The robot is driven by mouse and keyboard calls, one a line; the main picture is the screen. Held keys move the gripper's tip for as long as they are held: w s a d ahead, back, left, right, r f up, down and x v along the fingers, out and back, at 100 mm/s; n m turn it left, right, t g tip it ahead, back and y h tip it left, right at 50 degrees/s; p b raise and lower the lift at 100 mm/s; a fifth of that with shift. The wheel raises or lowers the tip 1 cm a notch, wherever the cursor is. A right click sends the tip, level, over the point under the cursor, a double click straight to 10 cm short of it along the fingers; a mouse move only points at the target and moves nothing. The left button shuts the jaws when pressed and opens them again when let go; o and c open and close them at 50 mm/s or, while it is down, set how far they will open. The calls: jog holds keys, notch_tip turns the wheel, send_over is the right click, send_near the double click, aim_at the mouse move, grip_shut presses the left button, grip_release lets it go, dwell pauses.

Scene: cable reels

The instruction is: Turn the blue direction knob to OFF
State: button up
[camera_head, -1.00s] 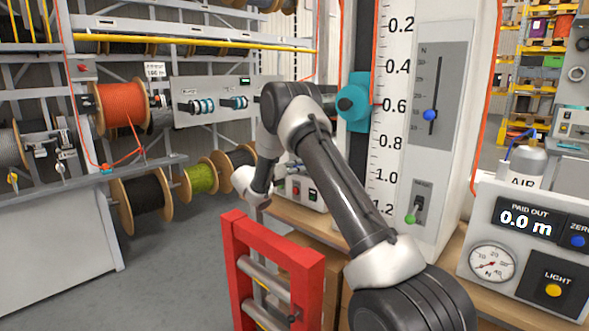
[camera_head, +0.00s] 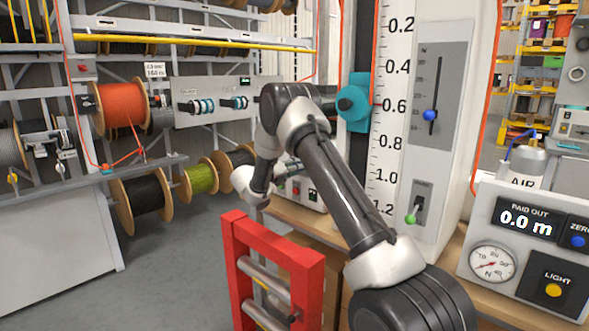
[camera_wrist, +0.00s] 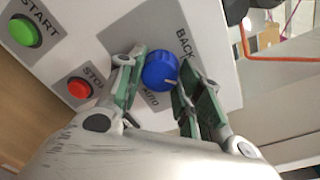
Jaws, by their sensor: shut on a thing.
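The blue direction knob (camera_wrist: 160,71) is on a light grey control panel in the wrist view. Its white pointer mark faces toward the lower right. The labels BACK and AUTO show beside it; an OFF label is not visible. My gripper (camera_wrist: 158,82) has its green-grey fingers on either side of the knob, shut on it. In the head view the control box (camera_head: 303,193) stands on the bench behind my arm, and my arm hides the knob and the gripper's fingertips there.
A green START button (camera_wrist: 25,31) and a red STOP button (camera_wrist: 79,88) sit on the same panel, the red one near the left finger. A red frame (camera_head: 272,236) with rollers stands in front of the bench. Cable reels (camera_head: 122,108) fill the left racks.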

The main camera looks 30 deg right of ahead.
jog(key=o, duration=1)
jog(key=v, duration=1.2)
